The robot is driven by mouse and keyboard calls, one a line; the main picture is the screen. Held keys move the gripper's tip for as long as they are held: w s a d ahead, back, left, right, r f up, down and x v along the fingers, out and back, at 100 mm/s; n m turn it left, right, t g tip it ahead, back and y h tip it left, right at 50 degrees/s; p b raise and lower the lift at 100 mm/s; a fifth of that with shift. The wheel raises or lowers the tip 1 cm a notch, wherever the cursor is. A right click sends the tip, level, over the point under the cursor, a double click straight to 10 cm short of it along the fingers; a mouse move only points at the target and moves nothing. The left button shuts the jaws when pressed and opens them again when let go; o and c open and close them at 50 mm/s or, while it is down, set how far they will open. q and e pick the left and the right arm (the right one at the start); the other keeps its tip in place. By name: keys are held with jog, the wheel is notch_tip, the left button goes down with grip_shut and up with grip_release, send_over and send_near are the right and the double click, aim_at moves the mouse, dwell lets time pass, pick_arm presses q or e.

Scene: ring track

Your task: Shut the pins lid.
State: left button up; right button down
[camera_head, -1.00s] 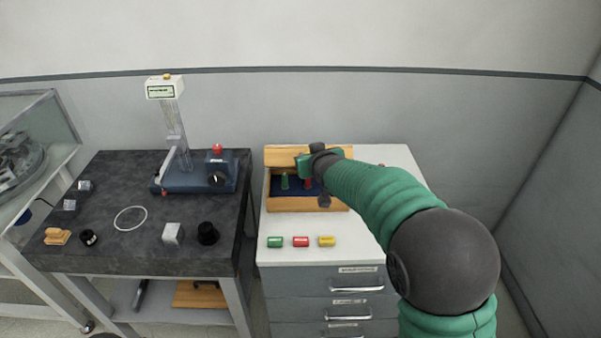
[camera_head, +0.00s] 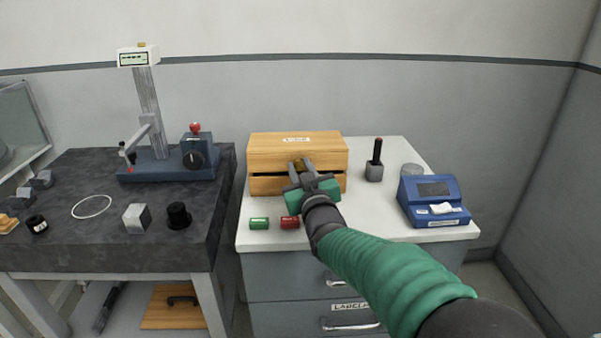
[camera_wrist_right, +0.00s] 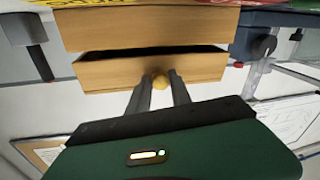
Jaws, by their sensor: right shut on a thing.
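The wooden pins box (camera_head: 265,186) stands on the white cabinet top. Its wooden lid (camera_head: 272,152) lies over it, with a label on top. A thin dark gap shows between the lid's front and the box wall. My right gripper (camera_head: 300,170) is at the box's front, shut on the small round knob of the lid. In the wrist view, which looks upside down, the knob (camera_wrist_right: 160,82) sits between the fingertips, with the dark gap beside the lid front. The inside of the box is hidden. My left gripper is out of view.
A green cylinder (camera_head: 259,223) and a red cylinder (camera_head: 290,222) lie in front of the box. A dark-handled block (camera_head: 374,168) and a blue device (camera_head: 433,202) stand to the right. A dark bench (camera_head: 110,240) with a gauge stand (camera_head: 165,168) is at the left.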

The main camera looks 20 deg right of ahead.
jog(key=shift+f, duration=0.4)
jog(key=c, duration=1.5)
grip_release()
jog(key=o, duration=0.3)
jog(key=shift+w, duration=0.15)
jog(key=shift+r, duration=0.1)
jog(key=shift+s, duration=0.4)
jog(key=s+a+p, duration=0.1)
jog(key=s+a, duration=0.1)
jog(key=s, duration=1.4)
jog(key=shift+f, duration=0.25)
